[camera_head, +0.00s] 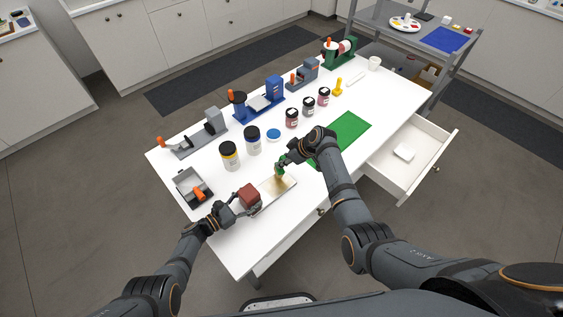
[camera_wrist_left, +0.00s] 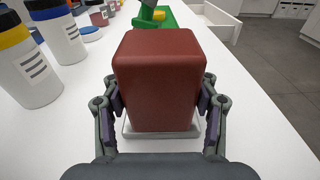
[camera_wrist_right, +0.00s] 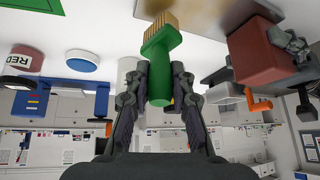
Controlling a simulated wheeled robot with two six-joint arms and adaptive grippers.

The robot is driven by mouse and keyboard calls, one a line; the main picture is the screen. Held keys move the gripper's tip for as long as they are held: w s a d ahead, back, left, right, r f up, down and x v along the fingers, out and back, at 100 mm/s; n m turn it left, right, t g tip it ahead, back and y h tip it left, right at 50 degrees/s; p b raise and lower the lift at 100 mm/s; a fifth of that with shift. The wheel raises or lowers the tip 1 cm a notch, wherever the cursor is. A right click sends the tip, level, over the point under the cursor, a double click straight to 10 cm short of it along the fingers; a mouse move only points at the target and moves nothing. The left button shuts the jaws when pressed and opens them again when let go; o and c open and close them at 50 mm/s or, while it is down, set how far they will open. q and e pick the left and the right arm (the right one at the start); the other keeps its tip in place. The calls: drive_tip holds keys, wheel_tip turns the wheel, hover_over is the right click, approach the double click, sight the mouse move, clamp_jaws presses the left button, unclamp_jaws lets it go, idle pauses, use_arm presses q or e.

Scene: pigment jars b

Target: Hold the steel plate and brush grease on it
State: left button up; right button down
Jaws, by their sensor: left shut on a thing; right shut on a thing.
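The steel plate (camera_head: 288,185) lies flat on the white table, with a brownish tint on its surface. My left gripper (camera_head: 239,206) is shut on a red-brown block (camera_head: 250,194), which stands at the plate's left end. In the left wrist view the block (camera_wrist_left: 157,80) sits between both fingers and hides most of the plate. My right gripper (camera_head: 287,162) is shut on the green handle of a brush (camera_wrist_right: 160,62). The brush's tan bristles (camera_wrist_right: 161,27) point down at the plate; I cannot tell whether they touch it.
A yellow-banded jar (camera_head: 230,157) and a blue-banded jar (camera_head: 253,141) stand behind the plate. An open drawer (camera_head: 415,160) juts out at the front right.

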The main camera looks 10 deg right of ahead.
drive_tip(key=shift+s+a+f, duration=0.15)
drive_tip(key=shift+s+a, duration=0.6)
drive_tip(key=shift+s+a+f, duration=0.1)
drive_tip(key=shift+s+a, duration=0.6)
drive_tip(key=shift+s+a, duration=2.1)
drive_tip(key=shift+a, duration=0.15)
drive_tip(key=w+d, duration=0.2)
drive_tip(key=d, duration=0.3)
drive_tip(key=shift+w+d, duration=0.3)
